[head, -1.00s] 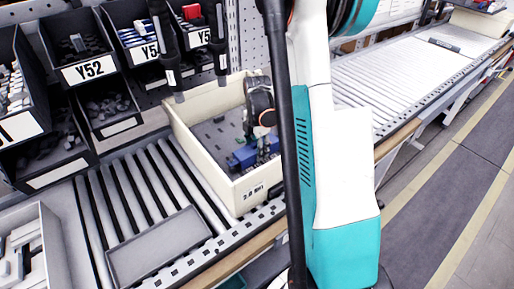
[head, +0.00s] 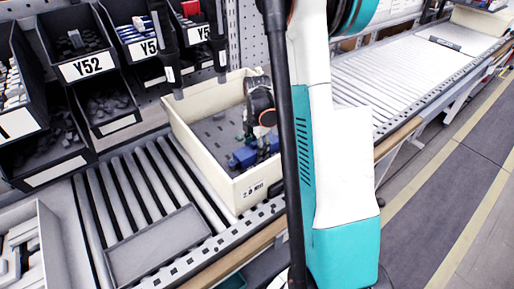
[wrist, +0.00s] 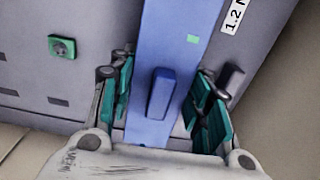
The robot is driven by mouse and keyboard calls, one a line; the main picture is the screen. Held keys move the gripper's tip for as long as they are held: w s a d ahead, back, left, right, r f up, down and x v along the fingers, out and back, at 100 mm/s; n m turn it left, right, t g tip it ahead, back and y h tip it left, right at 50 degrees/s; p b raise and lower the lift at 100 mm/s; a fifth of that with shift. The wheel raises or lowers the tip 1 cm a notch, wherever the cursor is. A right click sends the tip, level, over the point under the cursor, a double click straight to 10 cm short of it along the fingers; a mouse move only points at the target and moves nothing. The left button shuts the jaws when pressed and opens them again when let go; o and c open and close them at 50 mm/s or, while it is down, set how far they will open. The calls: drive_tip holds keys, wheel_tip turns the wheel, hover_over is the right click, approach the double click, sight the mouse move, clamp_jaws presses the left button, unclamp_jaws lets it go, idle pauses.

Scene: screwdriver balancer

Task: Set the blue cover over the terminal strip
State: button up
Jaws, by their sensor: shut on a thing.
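The blue cover (wrist: 180,45) is a long blue piece with a raised rib (wrist: 160,93) in the wrist view. My gripper (wrist: 163,108) has its teal finger pads on either side of it and is shut on it. In the head view the blue cover (head: 243,158) shows inside the cream crate, low under my gripper (head: 252,144), which is partly hidden by my arm. I cannot make out the terminal strip; it may be hidden under the cover.
The cream crate (head: 205,150) stands on the roller conveyor, its walls around my gripper. In the wrist view a green block (wrist: 62,47) sits on a grey surface left of the cover. A grey tray (head: 158,247) lies on the rollers. Dark bins (head: 85,45) stand behind.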

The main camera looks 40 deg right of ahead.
idle(0.3)
drive_tip(key=o, duration=1.4)
drive_tip(key=shift+c, duration=0.2)
wheel_tip(320, 180, up, 12)
drive_tip(key=shift+r, duration=0.1)
